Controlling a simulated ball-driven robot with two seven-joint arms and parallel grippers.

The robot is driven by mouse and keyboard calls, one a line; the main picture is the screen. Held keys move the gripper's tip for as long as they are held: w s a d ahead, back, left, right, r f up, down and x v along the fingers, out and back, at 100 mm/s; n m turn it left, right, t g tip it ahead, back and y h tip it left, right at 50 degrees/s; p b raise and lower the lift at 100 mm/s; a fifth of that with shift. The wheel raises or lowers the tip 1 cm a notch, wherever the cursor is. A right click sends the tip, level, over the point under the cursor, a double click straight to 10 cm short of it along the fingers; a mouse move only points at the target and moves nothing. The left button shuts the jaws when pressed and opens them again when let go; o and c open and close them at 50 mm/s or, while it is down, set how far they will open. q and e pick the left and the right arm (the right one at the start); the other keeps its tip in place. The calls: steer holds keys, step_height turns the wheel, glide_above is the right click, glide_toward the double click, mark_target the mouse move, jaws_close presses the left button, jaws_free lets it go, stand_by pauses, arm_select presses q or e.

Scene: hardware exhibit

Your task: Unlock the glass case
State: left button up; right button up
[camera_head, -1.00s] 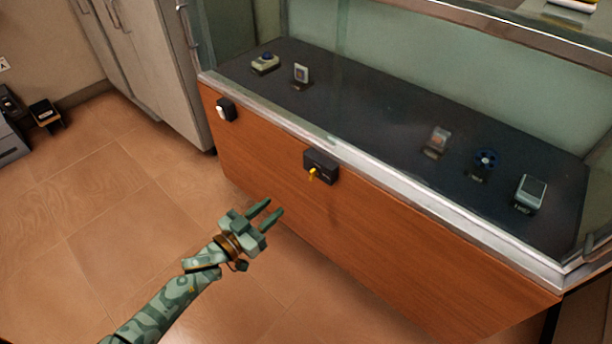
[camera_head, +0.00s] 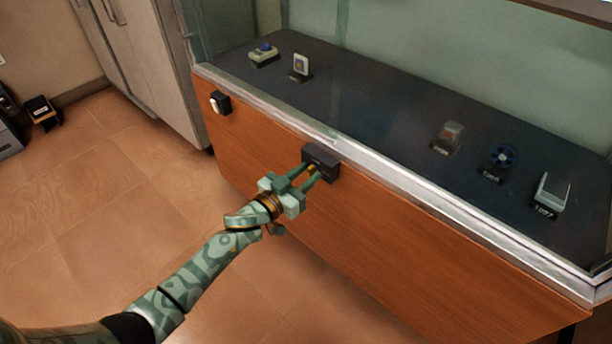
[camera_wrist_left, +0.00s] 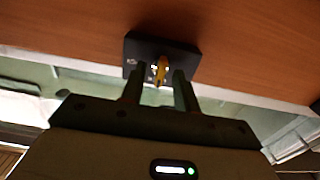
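The glass case (camera_head: 420,255) has a wooden front panel, a metal rim and a dark display floor behind glass. A black lock box (camera_head: 323,158) sits on the panel under the rim, with a yellow key (camera_head: 311,169) sticking out of it. In the left wrist view, the lock box (camera_wrist_left: 142,48) and the key (camera_wrist_left: 161,67) are straight ahead. My left gripper (camera_head: 307,177) is at the lock, its fingers (camera_wrist_left: 160,82) on either side of the key. The fingers are open, with a visible gap on both sides of the key. My right gripper is not in view.
A small black box with a white front (camera_head: 220,102) is on the panel's left end. Several exhibits, including a blue reel (camera_head: 504,155), stand inside the case. Grey cabinets (camera_head: 150,65) stand at the left. The tiled floor (camera_head: 120,190) in front is clear.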

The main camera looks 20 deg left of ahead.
arm_select(q)
jaws_close()
